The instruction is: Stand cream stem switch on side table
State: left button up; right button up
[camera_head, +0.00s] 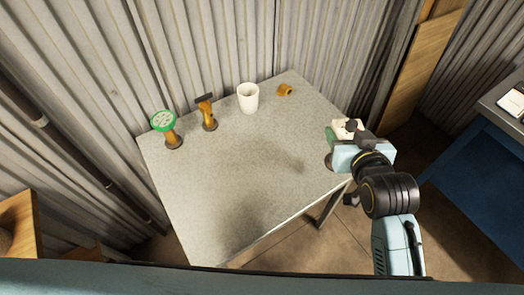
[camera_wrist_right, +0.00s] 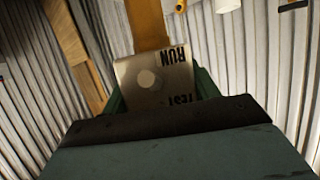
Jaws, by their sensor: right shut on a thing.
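The cream stem switch (camera_wrist_right: 160,78) shows in the right wrist view as a cream plate lettered RUN and TEST, with an orange-brown strip beyond it that looks like its stem. My right gripper (camera_wrist_right: 158,95) is shut on it, a green finger on either side. In the head view the cream head (camera_head: 346,127) shows at the right gripper (camera_head: 335,142), by the right edge of the side table (camera_head: 235,185). The gripper hides most of the switch, and I cannot tell its height over the grey tabletop. My left gripper is not in view.
Along the table's back stand a green-topped fitting (camera_head: 163,121), a brass tap-like fitting (camera_head: 208,114) and a white cup (camera_head: 248,98). A small brass piece (camera_head: 285,90) lies right of the cup. The table's middle and front are clear. A blue cabinet (camera_head: 475,165) stands at right.

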jog(key=w+a+r+n+g+y, duration=0.1)
jog(key=w+a+n+y, duration=0.2)
jog(key=a, duration=0.5)
jog(key=w+a+n+g+y, duration=0.1)
jog(key=w+a+n+y, duration=0.15)
jog(key=a, duration=0.55)
notch_tip(320, 180, down, 10)
jog(key=a+y+b, duration=0.1)
jog(key=shift+w, duration=0.4)
jog(key=shift+f+n, duration=0.1)
jog(key=shift+n, duration=0.15)
jog(key=o, duration=1.3)
jog(key=shift+f+g, duration=0.1)
jog(key=shift+g, duration=0.2)
jog(key=p+v, duration=0.1)
jog(key=v, duration=1.1)
jog(key=shift+s+p, duration=0.1)
jog(key=shift+p, duration=0.25)
